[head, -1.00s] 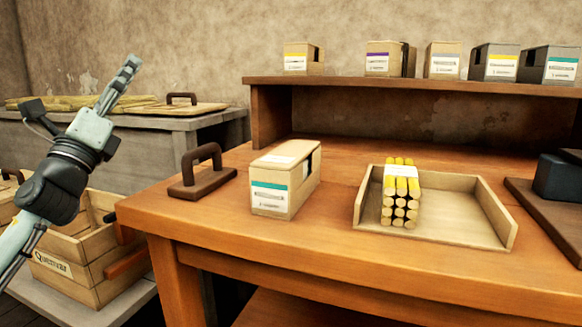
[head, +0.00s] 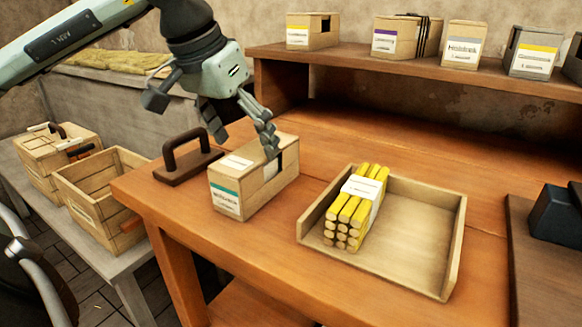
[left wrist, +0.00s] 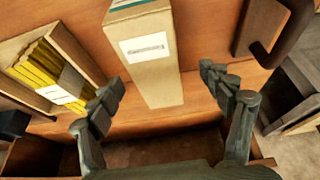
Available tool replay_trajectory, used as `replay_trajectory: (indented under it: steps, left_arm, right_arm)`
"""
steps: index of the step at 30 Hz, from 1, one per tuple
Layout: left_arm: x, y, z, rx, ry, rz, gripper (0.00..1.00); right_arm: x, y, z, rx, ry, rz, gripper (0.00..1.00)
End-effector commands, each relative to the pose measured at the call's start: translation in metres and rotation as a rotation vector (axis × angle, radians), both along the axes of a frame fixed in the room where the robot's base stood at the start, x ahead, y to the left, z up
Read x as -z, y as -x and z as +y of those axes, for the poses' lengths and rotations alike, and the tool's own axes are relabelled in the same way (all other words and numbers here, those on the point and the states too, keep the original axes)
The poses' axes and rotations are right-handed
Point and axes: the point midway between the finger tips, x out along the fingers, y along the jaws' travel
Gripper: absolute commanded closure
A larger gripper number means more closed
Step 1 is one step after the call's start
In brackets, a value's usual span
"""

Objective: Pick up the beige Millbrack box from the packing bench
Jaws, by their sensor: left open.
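The beige Millbrack box (head: 254,180), with a white label and a teal stripe, stands on the packing bench (head: 270,250). In the left wrist view the box (left wrist: 155,72) lies ahead of and between my open fingers. My left gripper (head: 243,132) is open, pointing down just above the far part of the box in the head view; one finger overlaps the box there. The left wrist view shows both fingers of the gripper (left wrist: 165,90) apart with nothing held. Whether a finger touches the box I cannot tell. My right gripper is not in view.
A dark handled block (head: 188,165) stands close left of the box. A wooden tray (head: 410,225) with bundled yellow sticks (head: 355,208) stands to its right. Several boxes line the shelf (head: 400,62) behind. An open wooden crate (head: 100,200) stands left, beyond the bench edge.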

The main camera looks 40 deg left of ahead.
Motion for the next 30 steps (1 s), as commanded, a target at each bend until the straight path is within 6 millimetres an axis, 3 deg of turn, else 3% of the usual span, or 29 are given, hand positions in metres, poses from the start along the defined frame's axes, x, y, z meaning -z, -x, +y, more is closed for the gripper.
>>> replay_trajectory:
  steps: [4, 18, 28, 30]
  left_arm:
    - [0.013, 0.003, 0.001, -0.012, -0.016, 0.022, 0.21]
    - [0.071, -0.018, -0.002, -0.010, -0.011, 0.021, 0.21]
    - [0.076, -0.021, -0.001, -0.011, -0.012, 0.018, 0.21]
    - [0.076, -0.021, -0.001, -0.011, -0.012, 0.018, 0.29]
  right_arm:
    - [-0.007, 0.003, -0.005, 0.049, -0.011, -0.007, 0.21]
    - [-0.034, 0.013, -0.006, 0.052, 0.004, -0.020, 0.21]
    - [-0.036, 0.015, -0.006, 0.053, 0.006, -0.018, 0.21]
    - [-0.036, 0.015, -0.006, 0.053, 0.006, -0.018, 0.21]
